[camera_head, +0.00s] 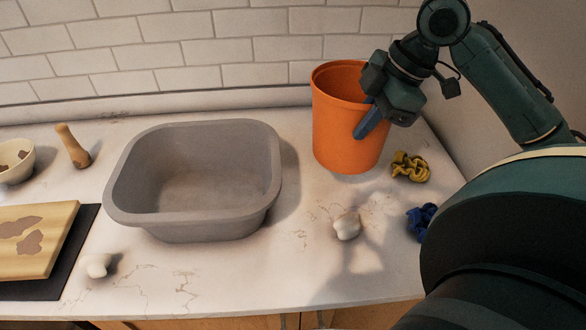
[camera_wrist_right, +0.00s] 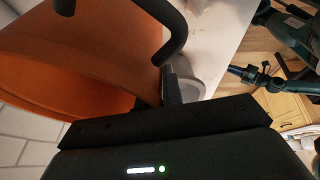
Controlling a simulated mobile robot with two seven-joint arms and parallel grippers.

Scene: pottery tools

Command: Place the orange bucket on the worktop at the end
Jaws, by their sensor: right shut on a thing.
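The orange bucket (camera_head: 340,125) is upright at the back right of the worktop (camera_head: 215,280), near the tiled wall. Its base is at or just over the surface; I cannot tell if it touches. My right gripper (camera_head: 368,112) is shut on the bucket's right rim, one finger outside the wall. In the right wrist view the bucket (camera_wrist_right: 85,55) fills the upper left, with its wall at the jaws (camera_wrist_right: 170,88). A dark arm part, perhaps my left one, shows small at the upper right there; its jaws are unclear.
A grey basin (camera_head: 195,225) stands left of the bucket. A yellow crumpled cloth (camera_head: 410,167), a blue one (camera_head: 421,220) and a white lump (camera_head: 347,226) lie in front of it. A wooden board (camera_head: 35,240), bowl (camera_head: 14,165) and wooden tool (camera_head: 72,146) are far left.

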